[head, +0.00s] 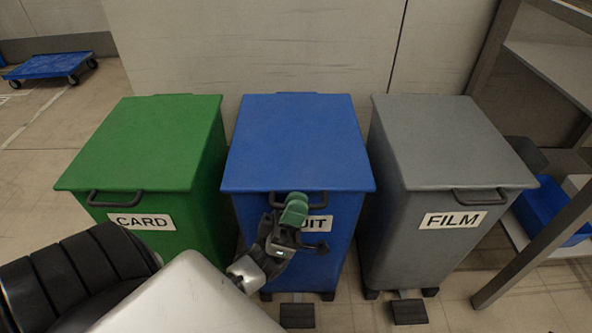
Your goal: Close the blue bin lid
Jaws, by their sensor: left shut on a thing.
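The blue bin (300,240) stands between a green bin and a grey bin. Its blue lid (295,145) lies flat across the top, level like the lids beside it, with no gap visible at the front edge. A dark handle (273,203) sits at the lid's front edge. My left gripper (295,209), with green fingers, is at this handle and shut on it. The gripper hides part of the handle and part of the bin's label (319,225). My right gripper is out of view.
The green bin (150,145) marked CARD is on the left, and the grey bin (450,145) marked FILM on the right, both with lids down. Dark pedals (297,315) stick out at floor level. A shelf frame (535,250) stands at far right; a wall is close behind.

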